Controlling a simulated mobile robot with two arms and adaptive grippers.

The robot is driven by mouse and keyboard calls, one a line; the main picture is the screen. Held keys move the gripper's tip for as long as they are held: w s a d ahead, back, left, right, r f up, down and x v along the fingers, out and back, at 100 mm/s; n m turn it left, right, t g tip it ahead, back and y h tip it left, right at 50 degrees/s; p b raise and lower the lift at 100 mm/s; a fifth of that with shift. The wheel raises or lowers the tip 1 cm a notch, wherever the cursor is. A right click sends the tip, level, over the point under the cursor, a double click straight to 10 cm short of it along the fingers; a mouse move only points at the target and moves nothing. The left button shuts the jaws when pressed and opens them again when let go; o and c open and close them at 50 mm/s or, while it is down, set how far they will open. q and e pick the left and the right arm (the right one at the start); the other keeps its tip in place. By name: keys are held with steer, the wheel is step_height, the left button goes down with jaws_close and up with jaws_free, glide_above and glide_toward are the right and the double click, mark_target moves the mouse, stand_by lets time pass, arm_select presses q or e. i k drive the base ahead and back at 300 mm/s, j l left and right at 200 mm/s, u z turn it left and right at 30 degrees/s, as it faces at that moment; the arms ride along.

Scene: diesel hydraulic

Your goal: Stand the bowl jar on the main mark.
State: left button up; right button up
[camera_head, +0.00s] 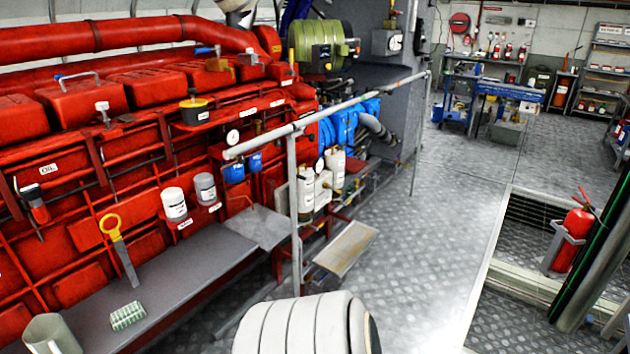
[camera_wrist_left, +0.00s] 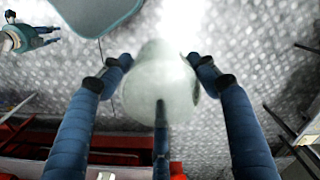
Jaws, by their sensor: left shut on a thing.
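In the left wrist view, a pale grey-green rounded vessel (camera_wrist_left: 158,58), which I take for the bowl jar, sits between the dark blue fingers of my left gripper (camera_wrist_left: 160,78). The fingers close around it from both sides and from below in the picture. Its base and full shape are partly hidden by the fingers. The head view does not show my left gripper or this jar clearly. I cannot make out the main mark in either view.
A grey bench (camera_head: 165,275) runs along the red engine (camera_head: 130,165). A grey handrail (camera_head: 296,200) stands beyond the bench. The metal floor (camera_head: 425,225) is clear in the middle.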

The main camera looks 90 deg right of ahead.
mark_target(333, 262)
steer(key=l+z, duration=0.4)
steer(key=k+l+z, duration=0.1)
steer(key=l+z, duration=0.15)
steer(key=z, duration=0.2)
steer(key=l+z, duration=0.4)
steer(key=i+l+z, duration=0.1)
steer(key=z, duration=0.35)
steer(key=i+l+z, duration=0.1)
steer(key=l+z, duration=0.3)
